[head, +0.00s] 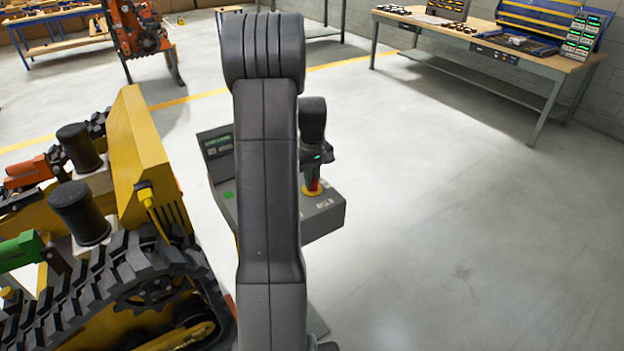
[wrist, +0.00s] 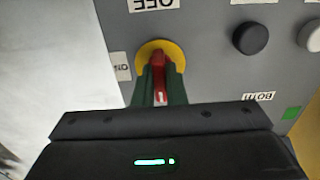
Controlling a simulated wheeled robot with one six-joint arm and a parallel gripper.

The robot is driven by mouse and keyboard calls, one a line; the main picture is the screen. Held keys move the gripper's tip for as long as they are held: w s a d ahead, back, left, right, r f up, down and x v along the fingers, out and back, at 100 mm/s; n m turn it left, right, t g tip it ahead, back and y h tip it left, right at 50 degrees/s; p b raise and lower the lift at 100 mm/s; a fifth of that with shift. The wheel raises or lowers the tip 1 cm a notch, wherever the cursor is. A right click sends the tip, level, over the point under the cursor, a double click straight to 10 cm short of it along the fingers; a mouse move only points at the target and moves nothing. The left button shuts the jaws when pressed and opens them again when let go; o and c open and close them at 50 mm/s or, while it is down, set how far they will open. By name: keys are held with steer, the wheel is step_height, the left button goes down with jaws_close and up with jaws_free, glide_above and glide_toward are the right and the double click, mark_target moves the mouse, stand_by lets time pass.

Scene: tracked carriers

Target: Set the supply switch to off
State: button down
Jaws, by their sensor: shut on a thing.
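The supply switch is a red handle on a round yellow plate, set in a grey control box. In the wrist view the red handle (wrist: 158,62) lies between the two green-tipped fingers of my gripper (wrist: 160,88), which is shut on it. The label OFF (wrist: 153,4) appears upside down beyond the yellow plate, and a small sideways label (wrist: 122,68), probably ON, is left of it. The handle's white mark points toward my gripper, away from OFF. In the head view the red handle (head: 314,186) shows below my gripper; my arm hides part of the box (head: 324,213).
A black knob (wrist: 250,38), a white knob (wrist: 314,36) and a green square (wrist: 291,113) are on the same panel. A yellow tracked carrier (head: 140,165) stands close on the left. A workbench (head: 480,38) stands at the back right. Floor on the right is clear.

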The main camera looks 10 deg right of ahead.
steer(key=shift+r, duration=0.1)
stand_by(0.3)
steer(key=c, duration=1.5)
jaws_free()
step_height(320, 180, up, 14)
steer(key=shift+f+b, duration=0.15)
steer(key=shift+b, duration=0.3)
step_height(320, 180, down, 14)
steer(key=shift+r+p, duration=0.1)
steer(key=shift+p, duration=0.35)
steer(key=shift+r, duration=0.1)
